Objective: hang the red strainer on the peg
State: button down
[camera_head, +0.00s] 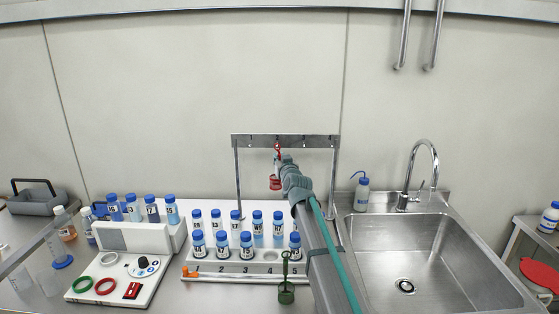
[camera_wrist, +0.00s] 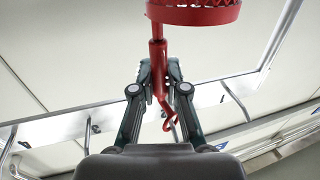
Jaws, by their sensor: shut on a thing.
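The red strainer (camera_head: 275,184) is in front of the metal rack (camera_head: 237,180), its cup low and its handle rising toward the rack's top bar. My gripper (camera_head: 280,158) is shut on its handle. The wrist view shows the red cup (camera_wrist: 195,13), the handle between the fingers of my gripper (camera_wrist: 159,78), and a curved red hook end close to the bar. Several pegs (camera_wrist: 88,130) stick out from the bar. The head view is too small to tell whether the hook touches a peg.
A numbered white rack (camera_head: 220,275) of blue-capped bottles stands below. A green strainer (camera_head: 286,290) and an orange tool (camera_head: 192,272) are at its front. A steel sink (camera_head: 430,250) with a faucet (camera_head: 424,150) and wash bottle (camera_head: 362,193) is at right. A white device (camera_head: 125,265) is at left.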

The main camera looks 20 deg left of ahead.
dwell(0.3)
jog(key=c, duration=1.1)
grip_release()
